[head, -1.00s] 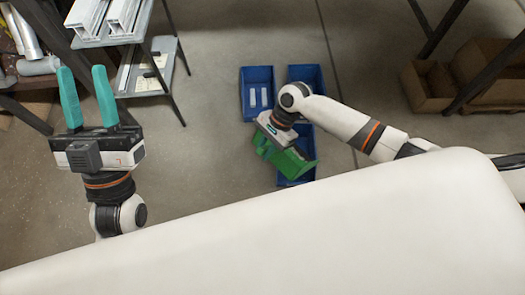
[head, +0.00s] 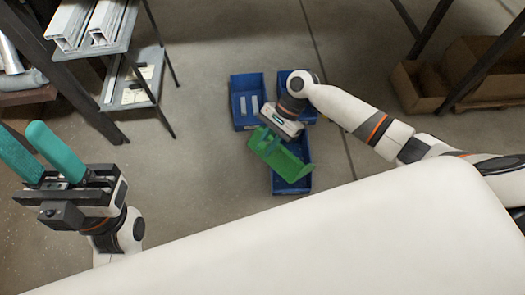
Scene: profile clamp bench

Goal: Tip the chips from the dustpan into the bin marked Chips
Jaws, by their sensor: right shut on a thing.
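The green dustpan (head: 289,163) hangs in the air over the front right blue bin (head: 292,190), tilted, with its broad face toward me. My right gripper (head: 270,128) is shut on it at its upper left; its fingers are mostly hidden. I cannot make out any chips on the dustpan. Two more blue bins stand behind: a left one (head: 234,113) with pale pieces inside, and a back right one (head: 285,78) partly covered by my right arm. No bin label is readable. My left gripper (head: 33,155) is open and empty at the left, its teal fingers apart.
A grey shelf rack (head: 138,75) with pale metal profiles (head: 88,22) stands at the upper left. Cardboard boxes (head: 420,88) lie under a dark-legged bench at the upper right. Concrete floor (head: 200,165) is clear left of the bins.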

